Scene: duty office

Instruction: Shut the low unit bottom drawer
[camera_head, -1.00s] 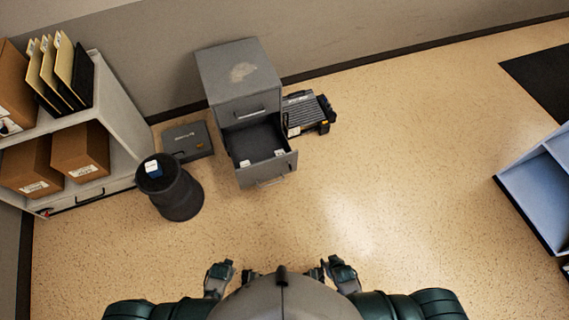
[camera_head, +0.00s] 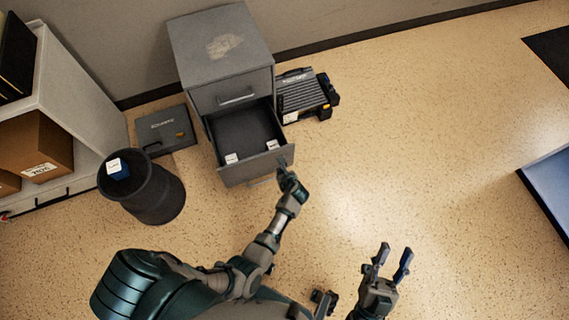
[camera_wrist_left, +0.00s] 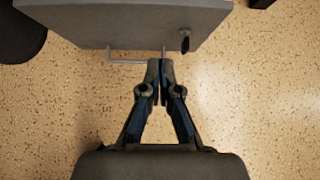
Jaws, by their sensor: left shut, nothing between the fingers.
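The grey low unit (camera_head: 240,82) stands against the wall, with its bottom drawer (camera_head: 236,175) pulled well out. Two small white-topped items lie inside, near the drawer front. My left gripper (camera_head: 284,164) is shut and empty at the right part of the drawer front. In the left wrist view, the shut fingertips (camera_wrist_left: 160,66) are close to the lower edge of the drawer front (camera_wrist_left: 135,22), near the right end of its bar handle (camera_wrist_left: 127,62). I cannot tell whether they touch it. My right gripper (camera_head: 390,258) is open and empty above the floor.
A dark round bin (camera_head: 150,195) with a small blue and white box (camera_head: 118,168) on top stands left of the drawer. A flat grey case (camera_head: 165,130) and a ribbed dark case (camera_head: 303,95) flank the unit. Shelving (camera_head: 75,100) is at left.

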